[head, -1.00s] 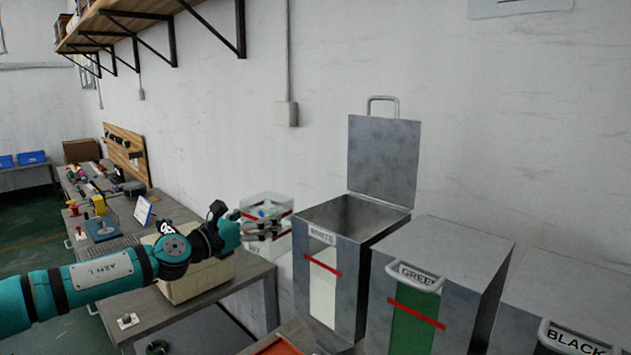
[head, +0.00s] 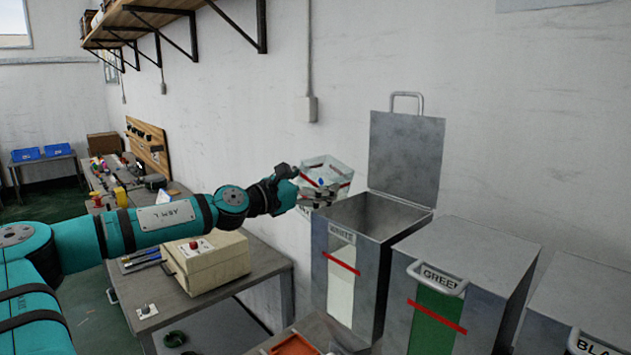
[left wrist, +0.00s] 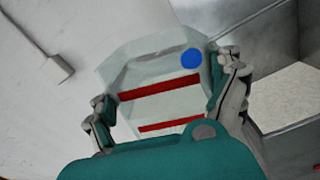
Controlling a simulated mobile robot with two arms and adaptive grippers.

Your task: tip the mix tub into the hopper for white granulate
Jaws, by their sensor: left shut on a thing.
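The mix tub (head: 331,165) is a clear tub with red bands and a blue dot. My left gripper (head: 318,192) is shut on it and holds it up, tilted, near the left back edge of the open white hopper. In the left wrist view the tub (left wrist: 160,75) sits between the two fingers of the gripper (left wrist: 170,95). The hopper for white granulate (head: 318,265) is a grey metal bin labelled WHITE, its lid (head: 405,155) standing open. Pale granulate (left wrist: 285,95) shows inside it in the left wrist view. My right gripper is not in view.
The closed GREEN hopper (head: 478,255) and BLACK hopper (head: 580,300) stand to the right. A beige box machine (head: 208,265) sits on the bench at left. An orange tray (head: 292,345) is at the bottom. A shelf (head: 150,22) hangs on the wall at upper left.

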